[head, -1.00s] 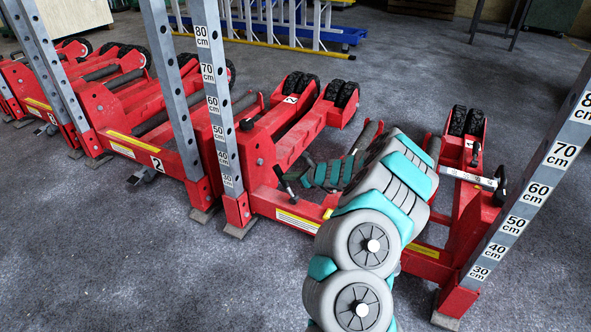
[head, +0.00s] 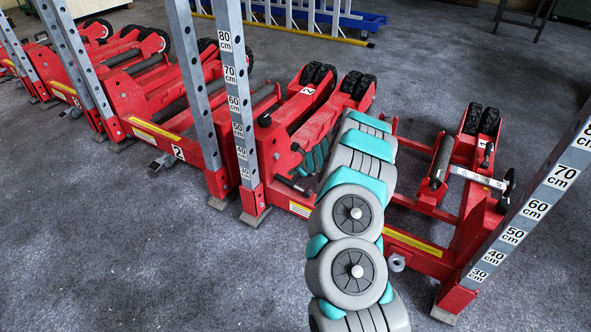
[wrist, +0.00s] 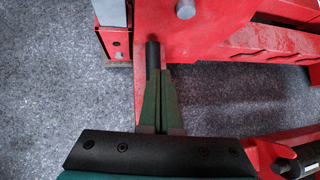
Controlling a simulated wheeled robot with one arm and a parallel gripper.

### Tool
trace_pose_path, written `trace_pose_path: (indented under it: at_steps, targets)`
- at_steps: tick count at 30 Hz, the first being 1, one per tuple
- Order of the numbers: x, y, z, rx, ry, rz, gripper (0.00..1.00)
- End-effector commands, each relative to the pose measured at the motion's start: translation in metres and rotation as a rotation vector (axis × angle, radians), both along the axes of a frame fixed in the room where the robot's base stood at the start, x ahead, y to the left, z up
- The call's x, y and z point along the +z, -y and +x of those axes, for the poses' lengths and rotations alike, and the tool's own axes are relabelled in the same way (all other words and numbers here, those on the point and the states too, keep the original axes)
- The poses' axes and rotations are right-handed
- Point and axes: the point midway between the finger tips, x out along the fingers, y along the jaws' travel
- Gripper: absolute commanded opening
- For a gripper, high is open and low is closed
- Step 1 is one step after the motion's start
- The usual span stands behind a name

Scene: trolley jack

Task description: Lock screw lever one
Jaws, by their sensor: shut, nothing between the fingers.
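The red trolley jack (head: 420,245) stands in front of me. A short lever with a black grip (head: 293,185) sticks out on the jack's left side, low by the grey post. In the wrist view a black cylindrical grip (wrist: 152,54) points toward me along the red plate, and it looks like the same lever. My gripper (wrist: 161,72) is shut and empty, its green fingertips right at the grip's near end. I cannot tell whether they touch.
Grey posts with height marks stand left (head: 237,100) and right (head: 540,200) of the jack. More red jacks (head: 150,90) stand close by on the left. The grey floor (head: 130,250) in front is clear.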

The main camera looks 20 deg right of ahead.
Motion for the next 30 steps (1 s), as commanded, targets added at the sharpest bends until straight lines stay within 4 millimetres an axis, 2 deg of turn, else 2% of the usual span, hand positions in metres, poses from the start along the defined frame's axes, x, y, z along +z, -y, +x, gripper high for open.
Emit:
trace_pose_path:
  at_steps: [18,30]
  targets:
    - [-0.035,-0.022,0.028,0.001,0.000,-0.001,0.00]
    - [-0.044,-0.026,0.033,0.001,0.000,-0.001,0.00]
